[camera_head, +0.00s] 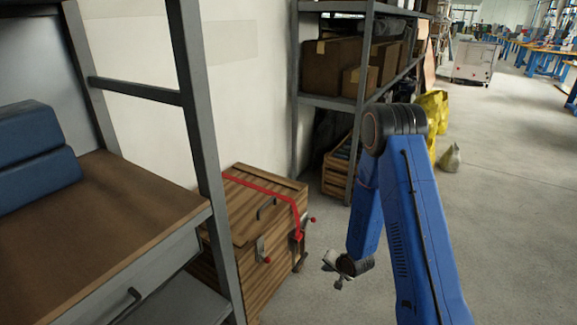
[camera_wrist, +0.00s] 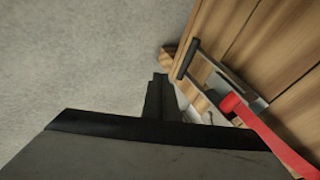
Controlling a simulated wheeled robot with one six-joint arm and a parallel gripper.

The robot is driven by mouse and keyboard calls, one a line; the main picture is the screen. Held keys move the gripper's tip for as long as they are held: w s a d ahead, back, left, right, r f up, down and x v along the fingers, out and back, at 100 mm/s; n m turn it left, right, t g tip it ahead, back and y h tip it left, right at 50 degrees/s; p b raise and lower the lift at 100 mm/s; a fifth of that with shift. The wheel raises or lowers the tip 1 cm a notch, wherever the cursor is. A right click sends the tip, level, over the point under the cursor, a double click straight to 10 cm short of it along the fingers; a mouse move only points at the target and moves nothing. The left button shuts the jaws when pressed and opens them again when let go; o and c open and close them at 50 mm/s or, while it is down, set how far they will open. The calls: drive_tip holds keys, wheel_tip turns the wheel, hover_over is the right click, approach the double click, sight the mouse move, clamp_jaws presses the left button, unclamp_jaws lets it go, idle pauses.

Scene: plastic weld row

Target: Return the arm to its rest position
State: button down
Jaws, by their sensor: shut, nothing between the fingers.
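My blue arm rises at the right of the head view and bends down at its elbow. My gripper (camera_head: 335,270) hangs low, over the floor to the right of a wooden chest, apart from it as far as I can tell. In the wrist view my gripper (camera_wrist: 160,82) is shut with nothing held.
The wooden chest (camera_head: 243,212) has a red bar (camera_head: 262,190) across its lid and metal latches; its edge and the red bar (camera_wrist: 262,128) show close by in the wrist view. A workbench (camera_head: 110,215) stands left, shelving (camera_head: 330,103) behind. Floor (camera_head: 505,190) at right is clear.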

drive_tip(key=s+d+r+n+h, duration=0.1)
drive_tip(key=s+d+r, duration=0.15)
drive_tip(key=r, duration=0.75)
drive_tip(key=s+d+r+n+h, duration=0.15)
drive_tip(key=s+r, duration=0.25)
drive_tip(key=r, duration=0.7)
drive_tip(key=s+d+r+n+h, duration=0.1)
drive_tip(key=s+d+r, duration=0.2)
drive_tip(key=r, duration=0.7)
drive_tip(key=s+r+n, duration=0.1)
drive_tip(key=s+r, duration=0.4)
drive_tip(key=s, duration=0.5)
drive_tip(key=s+r+n+g, duration=0.1)
drive_tip(key=s+r, duration=0.4)
drive_tip(key=s, duration=0.4)
drive_tip(key=s+r+n+g, duration=0.1)
drive_tip(key=s+r, duration=0.4)
drive_tip(key=s, duration=0.5)
drive_tip(key=shift+s+r, duration=0.35)
drive_tip(key=shift+r, duration=0.05)
drive_tip(key=shift+n+y, duration=0.25)
